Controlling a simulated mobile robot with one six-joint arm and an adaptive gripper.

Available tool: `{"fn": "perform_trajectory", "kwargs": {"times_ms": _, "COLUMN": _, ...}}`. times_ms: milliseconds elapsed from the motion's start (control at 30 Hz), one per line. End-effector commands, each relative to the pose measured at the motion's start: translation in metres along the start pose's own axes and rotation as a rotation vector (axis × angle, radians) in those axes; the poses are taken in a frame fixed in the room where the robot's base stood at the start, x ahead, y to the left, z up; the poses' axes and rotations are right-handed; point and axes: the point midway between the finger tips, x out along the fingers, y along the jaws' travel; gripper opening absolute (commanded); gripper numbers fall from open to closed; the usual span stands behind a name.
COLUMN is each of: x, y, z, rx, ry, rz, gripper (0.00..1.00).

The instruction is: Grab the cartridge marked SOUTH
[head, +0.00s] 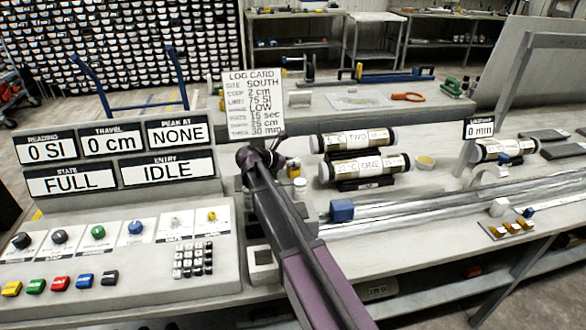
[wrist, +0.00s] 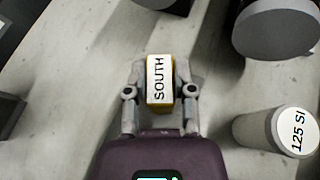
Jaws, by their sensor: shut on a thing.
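The cartridge marked SOUTH (wrist: 160,80) is a small block with a white top and a yellowish side, in the middle of the wrist view. My gripper (wrist: 161,72) has a finger on each side of it and is shut on it. In the head view my gripper (head: 262,152) shows at the far end of my purple arm, in front of the log card. I cannot tell whether the cartridge touches the bench.
A white cylinder marked 125 SI (wrist: 295,132) stands right of my gripper. The log card (head: 252,100) reads SOUTH. Core tubes marked TWO (head: 355,140) and ONE (head: 365,166) lie to the right. The control console (head: 120,215) stands left.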

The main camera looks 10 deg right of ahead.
Motion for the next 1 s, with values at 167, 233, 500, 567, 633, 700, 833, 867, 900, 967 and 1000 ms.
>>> {"fn": "perform_trajectory", "kwargs": {"times_ms": 167, "x": 0.000, "y": 0.000, "z": 0.000, "rx": 0.000, "ry": 0.001, "rz": 0.000, "gripper": 0.00}}
{"fn": "perform_trajectory", "kwargs": {"times_ms": 233, "x": -0.001, "y": 0.000, "z": 0.001, "rx": 0.000, "ry": 0.001, "rz": 0.000, "gripper": 0.00}}
{"fn": "perform_trajectory", "kwargs": {"times_ms": 500, "x": -0.006, "y": 0.000, "z": 0.011, "rx": 0.000, "ry": 0.001, "rz": 0.000, "gripper": 0.00}}
{"fn": "perform_trajectory", "kwargs": {"times_ms": 567, "x": -0.008, "y": 0.000, "z": 0.015, "rx": 0.000, "ry": 0.001, "rz": 0.000, "gripper": 0.00}}
{"fn": "perform_trajectory", "kwargs": {"times_ms": 633, "x": -0.010, "y": 0.000, "z": 0.021, "rx": 0.000, "ry": 0.001, "rz": 0.000, "gripper": 0.00}}
{"fn": "perform_trajectory", "kwargs": {"times_ms": 700, "x": -0.013, "y": 0.000, "z": 0.026, "rx": 0.000, "ry": 0.001, "rz": 0.000, "gripper": 0.00}}
{"fn": "perform_trajectory", "kwargs": {"times_ms": 833, "x": -0.019, "y": 0.000, "z": 0.039, "rx": 0.000, "ry": 0.001, "rz": 0.000, "gripper": 0.00}}
{"fn": "perform_trajectory", "kwargs": {"times_ms": 867, "x": -0.020, "y": 0.000, "z": 0.042, "rx": 0.000, "ry": 0.001, "rz": 0.000, "gripper": 0.00}}
{"fn": "perform_trajectory", "kwargs": {"times_ms": 900, "x": -0.022, "y": 0.000, "z": 0.045, "rx": 0.000, "ry": 0.001, "rz": 0.000, "gripper": 0.00}}
{"fn": "perform_trajectory", "kwargs": {"times_ms": 967, "x": -0.025, "y": 0.000, "z": 0.051, "rx": 0.000, "ry": 0.001, "rz": 0.000, "gripper": 0.00}}
{"fn": "perform_trajectory", "kwargs": {"times_ms": 1000, "x": -0.027, "y": 0.000, "z": 0.055, "rx": 0.000, "ry": 0.001, "rz": 0.000, "gripper": 0.00}}
